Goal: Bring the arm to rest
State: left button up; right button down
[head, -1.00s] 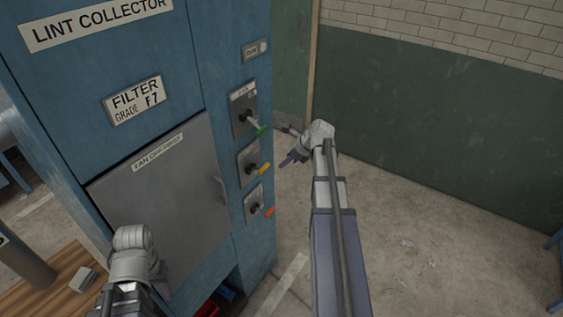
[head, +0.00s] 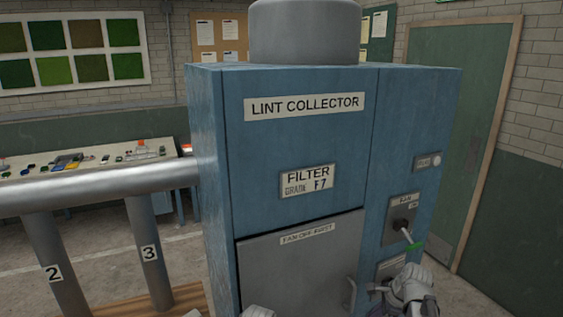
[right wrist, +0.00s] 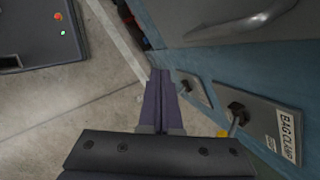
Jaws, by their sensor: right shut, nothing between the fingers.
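My right gripper (right wrist: 165,100) is shut and empty; its dark fingers lie together in the right wrist view. In the head view my right arm is at the bottom right, in front of the lower part of the switch column on the blue lint collector (head: 300,150). A lever with a green grip (head: 412,244) shows just above it. In the right wrist view the BAG CLAMP plate (right wrist: 262,122) with its lever is to the right of the fingers, which look apart from it. Only a bit of my left arm shows at the bottom edge; its gripper is out of frame.
A grey hatch door (head: 300,262) with a handle is on the collector's front. A fat metal pipe (head: 100,188) and posts marked 2 and 3 stand left. A cluttered bench (head: 85,165) is behind. A dark box (right wrist: 40,35) with small lights shows in the wrist view. Bare floor lies between.

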jog(key=s+a+f+n+g+h+b, duration=0.1)
jog(key=s+a+f+n+h+b, duration=0.1)
jog(key=s+a+f+n, duration=0.3)
jog(key=s+a+f+n+g+h+b, duration=0.2)
jog(key=s+a+f+n+b, duration=0.3)
jog(key=s+a+n, duration=0.7)
jog(key=a+n, duration=0.5)
jog(key=n, duration=0.2)
jog(key=shift+s+a, duration=0.2)
jog(key=shift+s, duration=0.15)
